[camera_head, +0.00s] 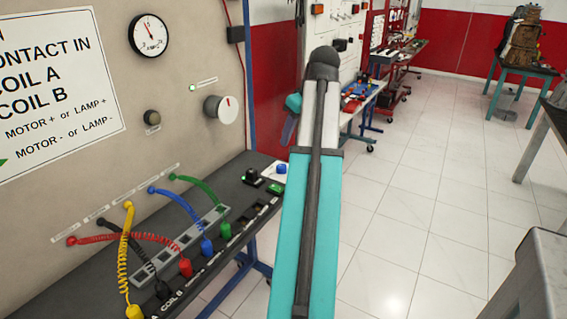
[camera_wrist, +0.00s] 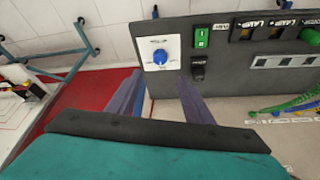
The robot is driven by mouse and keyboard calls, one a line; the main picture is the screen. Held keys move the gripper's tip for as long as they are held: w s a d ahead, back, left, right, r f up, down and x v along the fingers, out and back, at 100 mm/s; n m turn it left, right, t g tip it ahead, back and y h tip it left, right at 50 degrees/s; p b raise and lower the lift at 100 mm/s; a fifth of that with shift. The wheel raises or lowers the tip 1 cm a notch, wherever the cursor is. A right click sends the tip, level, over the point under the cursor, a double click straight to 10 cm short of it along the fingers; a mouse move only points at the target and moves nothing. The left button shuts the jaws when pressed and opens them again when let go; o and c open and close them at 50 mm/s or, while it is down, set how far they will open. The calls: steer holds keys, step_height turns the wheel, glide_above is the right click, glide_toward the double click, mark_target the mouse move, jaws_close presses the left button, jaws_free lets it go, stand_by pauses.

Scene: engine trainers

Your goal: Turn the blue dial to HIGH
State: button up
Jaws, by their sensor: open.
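The blue dial (camera_wrist: 160,57) sits on a white square plate (camera_wrist: 148,44) at the end of the dark panel in the wrist view. The dial also shows in the head view (camera_head: 281,169), just left of my arm. The small print around it is too small to read, and I cannot tell its setting. My gripper (camera_wrist: 160,73) is open and empty. Its two fingers reach toward the plate, one on each side of the dial in the picture. They look apart from the dial; the exact gap is unclear. In the head view my arm hides most of the gripper.
A green switch (camera_wrist: 201,37) and a black knob (camera_wrist: 197,69) sit beside the dial plate. Coloured coiled cables (camera_head: 128,240) plug in along the panel.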

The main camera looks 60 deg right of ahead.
mark_target(282, 166)
steer(key=shift+x, duration=6.8)
steer(key=c, duration=1)
